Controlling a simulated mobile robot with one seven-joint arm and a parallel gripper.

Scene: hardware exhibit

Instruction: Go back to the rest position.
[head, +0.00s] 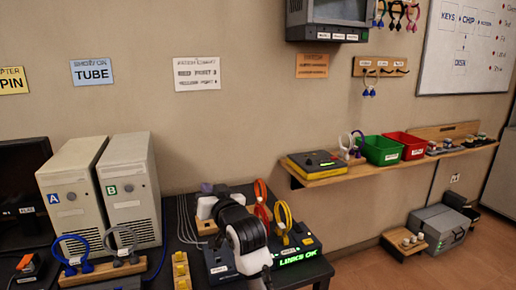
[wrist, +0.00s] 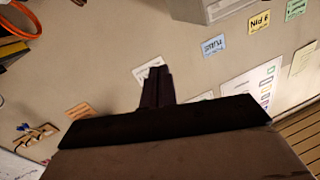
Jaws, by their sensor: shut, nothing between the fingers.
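My gripper (wrist: 156,72) shows in the wrist view as two dark fingers pressed together, with nothing between them. Behind the fingers are the wall and part of a white sign (wrist: 148,68). In the head view my black and white arm rises over the table (head: 318,268) at the lower middle. I cannot make out the fingertips there. The arm hides part of the table top behind it.
Two computer towers, A (head: 72,203) and B (head: 130,190), stand left of my arm. Yellow cable loops (head: 283,222) and a lit "LINKS OK" box (head: 296,253) sit close on its right. A wall shelf (head: 340,172) carries a green bin (head: 380,151) and a red bin (head: 408,146).

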